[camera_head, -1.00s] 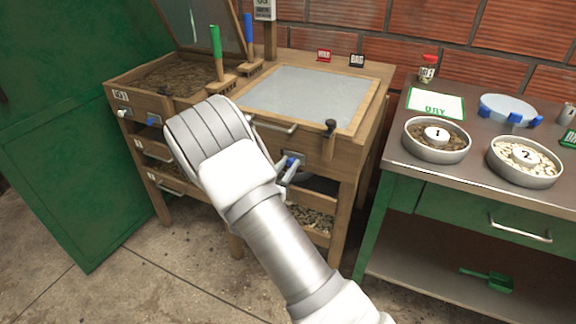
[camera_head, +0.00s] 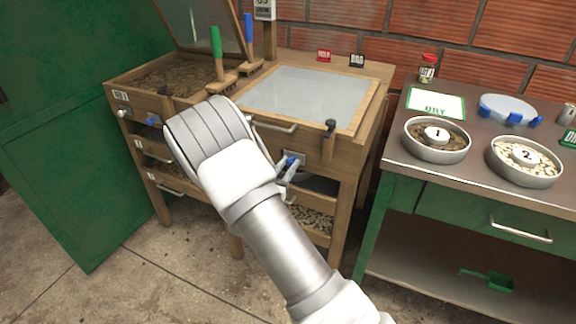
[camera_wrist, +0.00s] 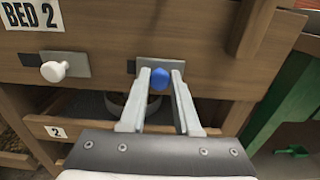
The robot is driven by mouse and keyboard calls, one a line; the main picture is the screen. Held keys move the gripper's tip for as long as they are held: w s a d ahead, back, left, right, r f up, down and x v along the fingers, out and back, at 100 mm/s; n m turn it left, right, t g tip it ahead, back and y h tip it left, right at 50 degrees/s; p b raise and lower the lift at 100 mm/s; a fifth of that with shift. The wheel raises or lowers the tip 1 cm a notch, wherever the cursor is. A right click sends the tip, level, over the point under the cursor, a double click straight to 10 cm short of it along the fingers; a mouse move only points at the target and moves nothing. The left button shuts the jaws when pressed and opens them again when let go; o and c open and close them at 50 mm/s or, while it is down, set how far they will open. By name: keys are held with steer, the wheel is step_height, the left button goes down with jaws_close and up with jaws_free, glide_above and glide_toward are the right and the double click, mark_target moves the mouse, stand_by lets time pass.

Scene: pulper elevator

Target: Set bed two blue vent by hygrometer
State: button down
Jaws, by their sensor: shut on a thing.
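The bed two blue vent knob (camera_wrist: 158,78) is on the front panel of the right wooden bed, below the glazed lid. In the wrist view my gripper (camera_wrist: 160,84) has its two fingers around the blue knob, shut on it. The knob also shows in the head view (camera_head: 292,161), beside my arm. A grey slide plate (camera_wrist: 203,68) lies behind the knob. A white knob (camera_wrist: 54,71) is to its left, under the "BED 2" label (camera_wrist: 33,14).
The bed's lid (camera_head: 308,95) is closed; the left bed (camera_head: 165,80) has its lid raised. A metal bench (camera_head: 480,150) with dishes stands to the right.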

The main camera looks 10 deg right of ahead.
steer(key=shift+s+d+f+p, duration=0.1)
steer(key=shift+s+d+p, duration=0.05)
steer(key=shift+s+d, duration=0.5)
steer(key=shift+s+d+p, duration=0.15)
steer(key=shift+s+d, duration=0.25)
steer(key=shift+d, duration=0.35)
steer(key=c, duration=0.6)
jaws_free()
steer(key=shift+c, duration=0.2)
steer(key=p+v, duration=0.3)
steer(key=v, duration=1.4)
steer(key=shift+s, duration=0.15)
steer(key=shift+a, duration=0.1)
